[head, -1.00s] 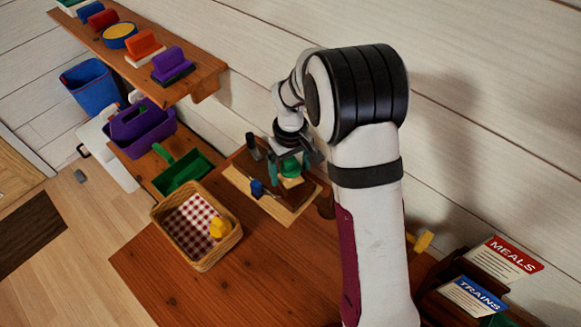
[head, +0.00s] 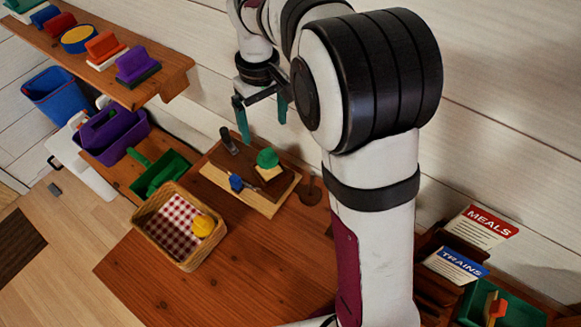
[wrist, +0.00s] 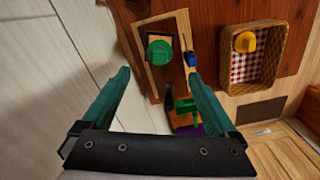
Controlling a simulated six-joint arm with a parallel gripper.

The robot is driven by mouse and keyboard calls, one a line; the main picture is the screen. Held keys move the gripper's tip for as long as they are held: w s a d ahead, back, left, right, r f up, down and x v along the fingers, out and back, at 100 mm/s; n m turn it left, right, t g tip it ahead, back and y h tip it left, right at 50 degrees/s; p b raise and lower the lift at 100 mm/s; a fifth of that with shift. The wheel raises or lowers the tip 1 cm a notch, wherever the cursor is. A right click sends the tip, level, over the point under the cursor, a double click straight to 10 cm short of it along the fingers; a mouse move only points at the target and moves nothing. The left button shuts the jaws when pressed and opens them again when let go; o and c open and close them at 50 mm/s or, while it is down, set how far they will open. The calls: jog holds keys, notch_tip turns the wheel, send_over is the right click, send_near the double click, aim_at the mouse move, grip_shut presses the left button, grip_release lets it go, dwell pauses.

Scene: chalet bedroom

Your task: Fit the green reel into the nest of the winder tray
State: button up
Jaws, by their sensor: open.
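The green reel (head: 267,158) sits on the winder tray (head: 256,200), a wooden board with a dark brown top, at its right back part. It also shows in the wrist view as a green disc (wrist: 159,51). Whether it is fully seated in a nest is too small to tell. My gripper (head: 261,117) is open and empty, raised above and behind the tray, clear of the reel. In the wrist view its teal fingers (wrist: 158,85) are spread wide with nothing between them. A dark upright post and a small blue piece (head: 236,183) are also on the tray.
A wicker basket (head: 158,225) with a checked cloth and a yellow reel (head: 203,226) stands front left of the tray. A green dustpan-like bin (head: 160,173) and purple caddy (head: 111,137) lie further left. A shelf (head: 165,72) overhangs at upper left. The front table is clear.

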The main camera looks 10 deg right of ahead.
jog(key=s+d+r+m+y, duration=0.1)
jog(key=s+d+m, duration=0.2)
jog(key=s+m, duration=0.7)
jog(key=s, duration=1.8)
jog(key=shift+m+y, duration=0.3)
jog(key=shift+y, duration=0.1)
